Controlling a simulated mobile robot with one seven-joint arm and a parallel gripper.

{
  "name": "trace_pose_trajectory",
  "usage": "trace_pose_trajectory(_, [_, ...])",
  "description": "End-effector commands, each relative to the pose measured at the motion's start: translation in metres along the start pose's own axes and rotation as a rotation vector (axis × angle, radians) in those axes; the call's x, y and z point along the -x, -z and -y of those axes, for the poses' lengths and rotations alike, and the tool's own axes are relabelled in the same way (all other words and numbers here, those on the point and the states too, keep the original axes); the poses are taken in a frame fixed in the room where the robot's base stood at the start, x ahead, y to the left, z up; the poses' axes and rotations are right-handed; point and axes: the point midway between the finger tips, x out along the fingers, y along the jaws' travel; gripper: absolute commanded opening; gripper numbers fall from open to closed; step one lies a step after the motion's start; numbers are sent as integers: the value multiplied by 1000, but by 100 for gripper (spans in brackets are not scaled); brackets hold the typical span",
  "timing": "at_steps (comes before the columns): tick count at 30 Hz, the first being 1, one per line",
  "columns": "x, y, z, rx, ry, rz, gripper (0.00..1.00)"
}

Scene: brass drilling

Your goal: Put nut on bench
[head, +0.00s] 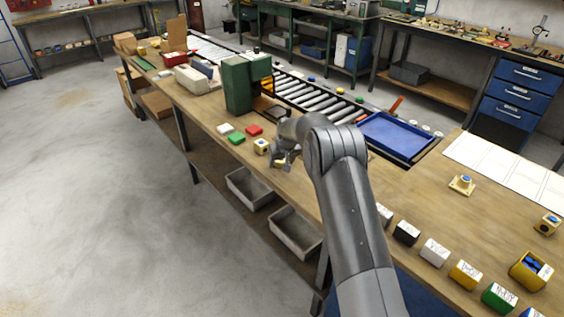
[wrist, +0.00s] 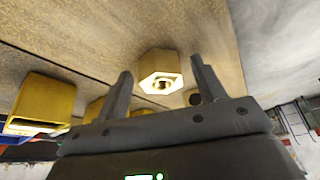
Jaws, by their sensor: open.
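The brass nut (wrist: 160,68), six-sided with a round hole, shows in the wrist view against the wooden bench top (wrist: 100,35). It appears to rest on the bench. My gripper (wrist: 160,78) is open, with one finger on each side of the nut and visible gaps between. In the head view my gripper (head: 284,158) is low over the near edge of the bench (head: 205,115). A small brass-coloured patch shows by the fingers there, but the gripper hides most of it.
A yellow and white block (head: 261,146), a red block (head: 254,131) and a green block (head: 237,139) lie left of my gripper. A green machine (head: 237,85) stands behind them. A blue tray (head: 398,135) is at the right. Grey bins (head: 297,232) sit on the shelf below.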

Motion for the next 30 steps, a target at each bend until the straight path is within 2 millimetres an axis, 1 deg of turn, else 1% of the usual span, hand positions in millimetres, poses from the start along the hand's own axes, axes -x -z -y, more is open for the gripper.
trace_pose_trajectory(5, [21, 1, 0, 0, 0, -2, 63])
trace_pose_trajectory(13, [75, 1, 0, 0, 0, -4, 63])
trace_pose_trajectory(18, [102, 1, 0, 0, 0, -3, 63])
trace_pose_trajectory(24, [118, 0, 0, 0, 0, 0, 63])
trace_pose_trajectory(30, [123, 0, 0, -1, -1, -1, 63])
